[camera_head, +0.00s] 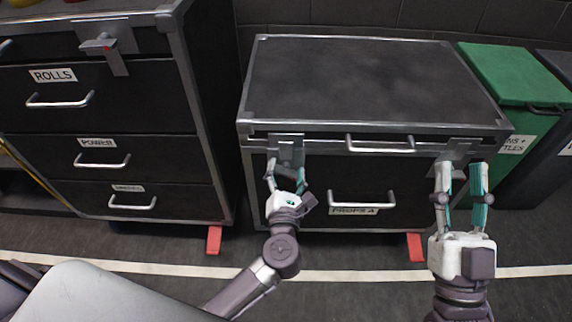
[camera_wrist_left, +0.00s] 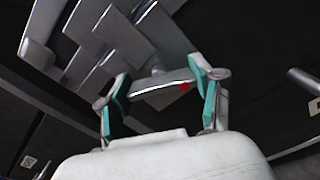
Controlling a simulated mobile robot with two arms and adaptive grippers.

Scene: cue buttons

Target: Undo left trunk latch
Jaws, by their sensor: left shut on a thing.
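The black trunk (camera_head: 360,80) with grey metal edges stands in the middle of the head view, its lid closed. Its left latch (camera_head: 287,139) is a grey metal plate on the front left; the lower part is partly hidden by my gripper. My left gripper (camera_head: 285,173) is shut on the handle of this latch. In the left wrist view, the silver latch handle (camera_wrist_left: 162,88), with a red dot, spans between the teal finger pads of my left gripper (camera_wrist_left: 160,92). My right gripper (camera_head: 463,172) is open and empty, in front of the right latch (camera_head: 458,150).
A lid handle (camera_head: 380,146) and a drawer-style handle (camera_head: 361,200) stick out of the trunk front. A black drawer cabinet (camera_head: 205,120) stands on the left, a green bin (camera_head: 510,75) on the right. The floor before the trunk has a white line (camera_head: 350,275).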

